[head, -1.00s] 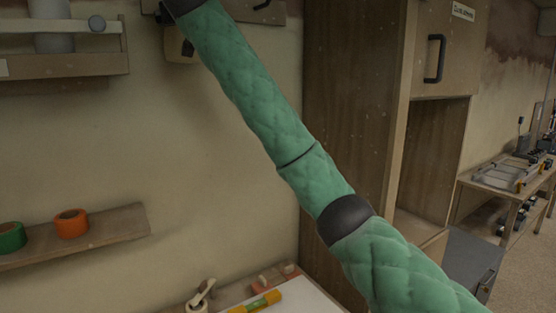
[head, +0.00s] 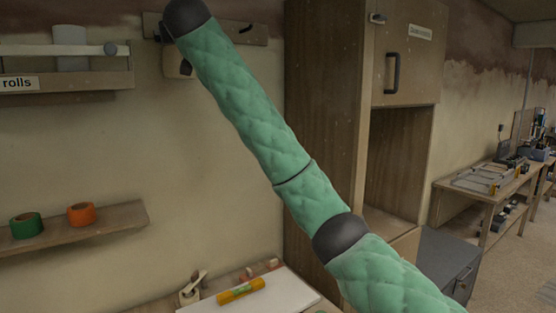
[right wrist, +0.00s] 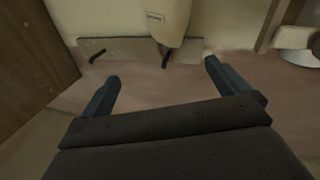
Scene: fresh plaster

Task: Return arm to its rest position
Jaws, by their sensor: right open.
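My right arm (head: 250,110), in a green quilted cover with dark joints, crosses the head view from the lower right to the upper left. It is raised toward the wall, and its gripper is hidden in that view. In the right wrist view my right gripper (right wrist: 160,92) is open, with its two dark fingers wide apart and nothing between them. Beyond the fingers are the wall and a hook board (right wrist: 122,50) with a pale object (right wrist: 163,20) in front of it. My left gripper is in neither view.
A wooden cabinet (head: 322,110) stands right behind my arm. A shelf (head: 110,222) at left carries a green tape roll (head: 26,226) and an orange one (head: 81,214). Below, a table with a white board (head: 285,292) bears a yellow level (head: 241,291). A workbench (head: 478,196) stands far right.

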